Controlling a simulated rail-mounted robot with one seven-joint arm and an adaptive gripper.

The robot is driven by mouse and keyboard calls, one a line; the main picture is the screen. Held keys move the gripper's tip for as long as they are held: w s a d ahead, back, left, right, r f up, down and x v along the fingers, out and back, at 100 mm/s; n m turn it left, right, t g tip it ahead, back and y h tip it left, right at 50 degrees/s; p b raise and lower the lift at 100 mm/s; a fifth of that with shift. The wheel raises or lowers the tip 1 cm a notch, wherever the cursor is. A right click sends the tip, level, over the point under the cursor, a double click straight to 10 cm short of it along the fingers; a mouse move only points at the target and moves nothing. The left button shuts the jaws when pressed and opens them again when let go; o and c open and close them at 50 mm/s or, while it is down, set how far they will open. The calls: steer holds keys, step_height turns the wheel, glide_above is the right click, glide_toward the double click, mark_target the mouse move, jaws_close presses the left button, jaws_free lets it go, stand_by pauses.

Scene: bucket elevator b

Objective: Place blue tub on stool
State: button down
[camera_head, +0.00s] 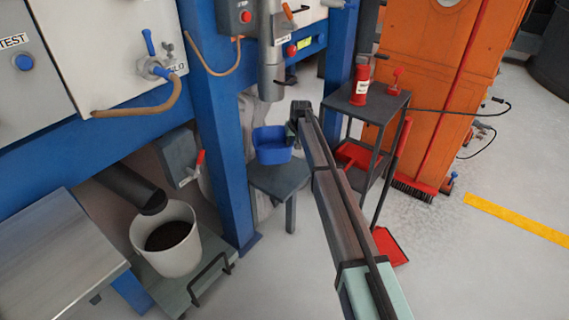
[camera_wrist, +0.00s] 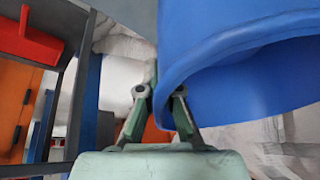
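The blue tub (camera_head: 271,145) is at the far part of the small dark grey stool (camera_head: 284,184), on it or just above it; I cannot tell whether its base touches. My gripper (camera_head: 290,130) is at the right side of the tub. In the wrist view the tub (camera_wrist: 235,45) fills the upper right. The gripper's fingers (camera_wrist: 162,92) are on either side of the tub's wall at the rim, closed on it. The contact point is partly hidden by the fingers.
A blue post (camera_head: 215,120) stands left of the stool. A grey spout (camera_head: 271,75) hangs above the tub. A dark shelf cart (camera_head: 365,105) with a red bottle (camera_head: 361,85) is on the right. A white bucket (camera_head: 168,240) stands at lower left.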

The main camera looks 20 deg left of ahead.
step_height(320, 180, down, 8)
steer(key=shift+f+b, duration=0.1)
steer(key=shift+b, duration=0.6)
steer(key=shift+f, duration=0.1)
steer(key=c, duration=1.3)
jaws_free()
steer(key=p+v, duration=0.2)
steer(key=v, duration=1)
